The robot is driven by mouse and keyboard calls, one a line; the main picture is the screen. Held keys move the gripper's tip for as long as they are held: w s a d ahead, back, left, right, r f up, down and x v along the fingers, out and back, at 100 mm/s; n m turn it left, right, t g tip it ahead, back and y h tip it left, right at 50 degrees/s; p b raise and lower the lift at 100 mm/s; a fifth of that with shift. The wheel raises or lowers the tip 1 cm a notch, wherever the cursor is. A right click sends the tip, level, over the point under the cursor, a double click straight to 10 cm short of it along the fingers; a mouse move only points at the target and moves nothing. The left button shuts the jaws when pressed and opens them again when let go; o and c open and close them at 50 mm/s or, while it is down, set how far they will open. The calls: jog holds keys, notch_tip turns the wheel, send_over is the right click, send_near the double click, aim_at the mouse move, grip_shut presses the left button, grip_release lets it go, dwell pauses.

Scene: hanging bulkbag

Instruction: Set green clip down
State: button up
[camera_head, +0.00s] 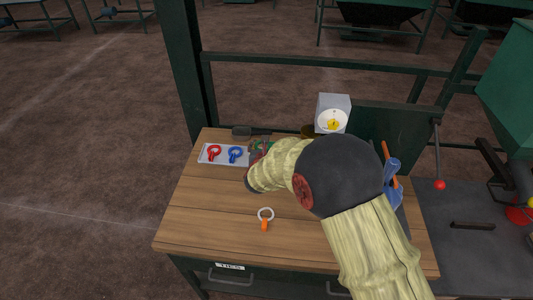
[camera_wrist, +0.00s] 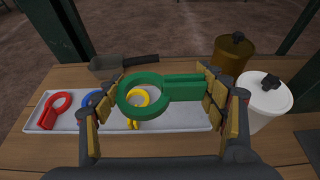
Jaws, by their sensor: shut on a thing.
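My gripper (camera_wrist: 155,105) is shut on the green clip (camera_wrist: 143,80), a ring with a flat handle. The clip lies crosswise between the fingers, its handle against the right finger. It appears above the tray; the exact gap cannot be told. The light grey tray (camera_wrist: 190,122) holds a red clip (camera_wrist: 59,101), a blue clip (camera_wrist: 93,98) and a yellow clip (camera_wrist: 132,124), partly hidden behind the green ring. In the head view, my gripper (camera_head: 257,151) is at the right part of the tray (camera_head: 222,164), and my arm hides much of the area.
A trowel (camera_wrist: 140,60) lies behind the tray. A brown jar (camera_wrist: 232,52) and a white jar (camera_wrist: 265,107) stand to the right. An orange-and-white ring tool (camera_head: 265,225) lies in front on the wooden table (camera_head: 205,215), whose front left is clear.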

jog(key=w+f+b, duration=0.1)
jog(key=w+f, duration=0.2)
jog(key=w, duration=0.1)
jog(key=w+f+b, duration=0.1)
jog(key=w+f, duration=0.3)
jog(key=shift+d+f+b, duration=0.1)
jog(key=shift+d+b, duration=0.1)
jog(key=shift+b, duration=0.15)
notch_tip(320, 180, down, 3)
jog(key=shift+f+b, duration=0.1)
jog(key=shift+b, duration=0.4)
jog(key=shift+f+b, duration=0.3)
jog(key=shift+b, duration=0.05)
jog(key=shift+f, duration=0.2)
